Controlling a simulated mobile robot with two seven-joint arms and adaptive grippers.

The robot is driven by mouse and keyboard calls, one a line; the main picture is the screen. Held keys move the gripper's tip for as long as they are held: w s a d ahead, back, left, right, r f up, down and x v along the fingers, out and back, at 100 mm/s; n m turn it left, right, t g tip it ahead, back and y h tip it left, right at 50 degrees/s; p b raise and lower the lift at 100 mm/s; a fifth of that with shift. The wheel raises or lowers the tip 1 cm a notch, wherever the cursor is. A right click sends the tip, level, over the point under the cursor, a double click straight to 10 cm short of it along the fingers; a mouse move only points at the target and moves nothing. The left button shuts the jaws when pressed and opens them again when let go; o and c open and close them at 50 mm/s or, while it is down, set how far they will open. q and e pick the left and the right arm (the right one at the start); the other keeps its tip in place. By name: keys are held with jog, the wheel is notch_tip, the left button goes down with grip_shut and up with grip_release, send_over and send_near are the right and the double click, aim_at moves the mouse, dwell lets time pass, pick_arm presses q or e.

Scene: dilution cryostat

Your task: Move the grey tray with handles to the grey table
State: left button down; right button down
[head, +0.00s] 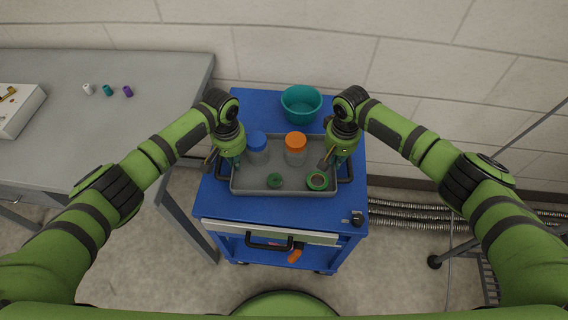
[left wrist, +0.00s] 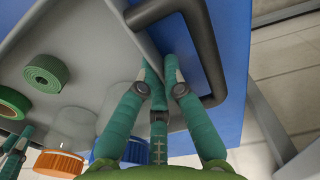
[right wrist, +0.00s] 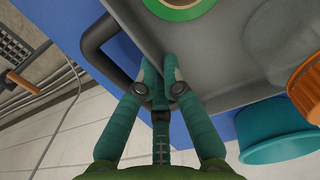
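The grey tray (head: 283,192) sits on top of the blue cart (head: 270,208), with a dark handle at each end. It holds a blue-lidded jar (head: 257,142), an orange-lidded jar (head: 296,142), a dark green roll (head: 275,181) and a green tape ring (head: 317,181). My left gripper (head: 234,161) is shut on the tray's left wall; in the left wrist view its fingers (left wrist: 160,70) straddle the wall beside the handle (left wrist: 207,60). My right gripper (head: 336,163) is shut on the right wall, beside the other handle (right wrist: 92,42). The grey table (head: 150,75) stands to the left.
A teal bowl (head: 301,104) stands on the cart behind the tray. On the table, several small coloured vials and a white box (head: 18,110) lie toward the left; its right part is clear. Corrugated hoses (head: 400,215) run along the wall at right.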

pick_arm(q)
jog(key=shift+r, duration=0.2)
pick_arm(e)
jog(key=shift+r, duration=0.2)
